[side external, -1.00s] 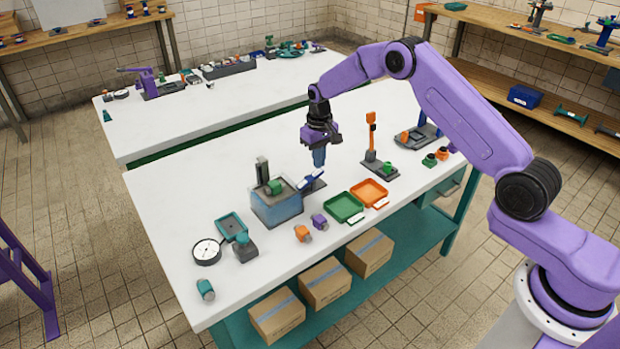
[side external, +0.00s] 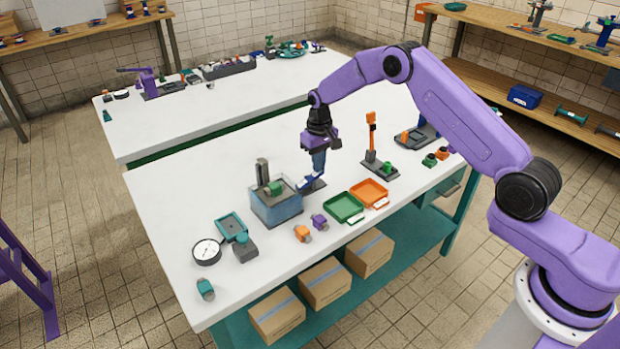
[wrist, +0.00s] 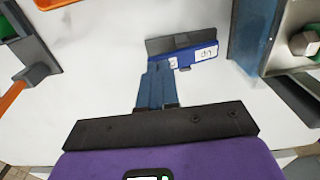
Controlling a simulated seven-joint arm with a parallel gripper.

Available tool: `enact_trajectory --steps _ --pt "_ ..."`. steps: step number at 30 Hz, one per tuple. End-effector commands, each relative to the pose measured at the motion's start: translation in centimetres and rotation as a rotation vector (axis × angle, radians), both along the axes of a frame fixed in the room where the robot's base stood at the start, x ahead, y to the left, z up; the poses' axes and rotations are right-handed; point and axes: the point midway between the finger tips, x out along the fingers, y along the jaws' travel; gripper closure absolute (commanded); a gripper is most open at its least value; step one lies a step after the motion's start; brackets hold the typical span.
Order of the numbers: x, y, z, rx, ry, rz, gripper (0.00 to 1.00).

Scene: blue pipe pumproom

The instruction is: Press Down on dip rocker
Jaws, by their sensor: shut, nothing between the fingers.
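The dip rocker (wrist: 188,58) is a blue bar with white labels on a dark grey base in the wrist view. One label reads UP, on the right end; the left label is partly hidden by a finger. In the side view the rocker (side external: 308,184) sits right of the dip tank (side external: 277,208), a blue-grey open box with a post and a green part. My gripper (wrist: 158,70) is shut and empty, its blue fingers pointing down. Its tips are at the rocker's left-label end and look to touch it. In the side view my gripper (side external: 318,172) is low over the rocker.
A green tray (side external: 344,207) and an orange tray (side external: 369,192) lie to the right. An orange-armed stand (side external: 372,145) is behind them. A round gauge (side external: 207,252) and small parts lie at the left front. The bench behind the rocker is clear.

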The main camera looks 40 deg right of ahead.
Motion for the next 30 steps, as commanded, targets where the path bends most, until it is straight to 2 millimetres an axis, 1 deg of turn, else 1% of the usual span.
enact_trajectory --steps 17,30 --pt "-0.1 0.2 -2.0 0.001 0.003 0.002 1.00" --pt "-0.1 0.2 -2.1 0.001 0.003 0.002 1.00"
